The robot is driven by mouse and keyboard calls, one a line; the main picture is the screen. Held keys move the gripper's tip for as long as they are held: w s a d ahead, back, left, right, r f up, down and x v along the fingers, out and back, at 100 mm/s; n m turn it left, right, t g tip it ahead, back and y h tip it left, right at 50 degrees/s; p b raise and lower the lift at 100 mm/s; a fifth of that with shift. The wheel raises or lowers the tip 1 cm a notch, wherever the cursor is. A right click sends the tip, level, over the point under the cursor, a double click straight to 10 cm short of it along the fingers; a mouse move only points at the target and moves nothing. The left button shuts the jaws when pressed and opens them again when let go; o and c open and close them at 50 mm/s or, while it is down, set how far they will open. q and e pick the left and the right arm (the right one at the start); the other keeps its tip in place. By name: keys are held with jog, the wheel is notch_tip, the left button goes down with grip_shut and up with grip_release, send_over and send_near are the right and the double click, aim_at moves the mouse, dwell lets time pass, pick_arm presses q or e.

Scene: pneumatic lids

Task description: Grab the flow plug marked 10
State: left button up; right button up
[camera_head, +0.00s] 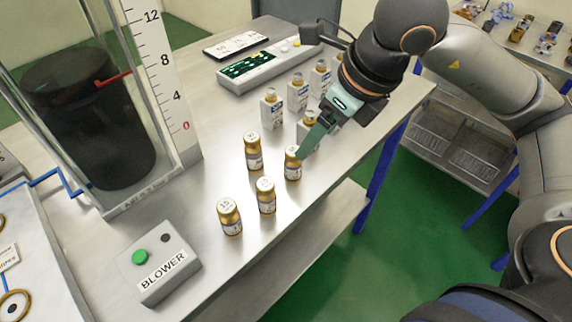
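Several brass flow plugs with white labels stand upright on the metal table (200,190): a rear one (253,152), a right one (292,167), a front middle one (266,197) and a front left one (230,218). Their numbers are too small to read surely, so I cannot tell which is marked 10. My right gripper (303,154) points down with its greenish fingers at the upper right side of the right plug. The view does not show whether the fingers are apart or closed on it. My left gripper is out of view.
A blower box (160,262) with a green button is at front left. A clear column (95,120) with a scale rises at left. The table's right edge is close.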

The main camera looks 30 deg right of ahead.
aim_at(294, 165)
jog(key=x, duration=0.6)
jog(key=shift+s+d, duration=0.1)
jog(key=shift+x, duration=3.1)
jog(key=shift+r, duration=0.1)
grip_shut()
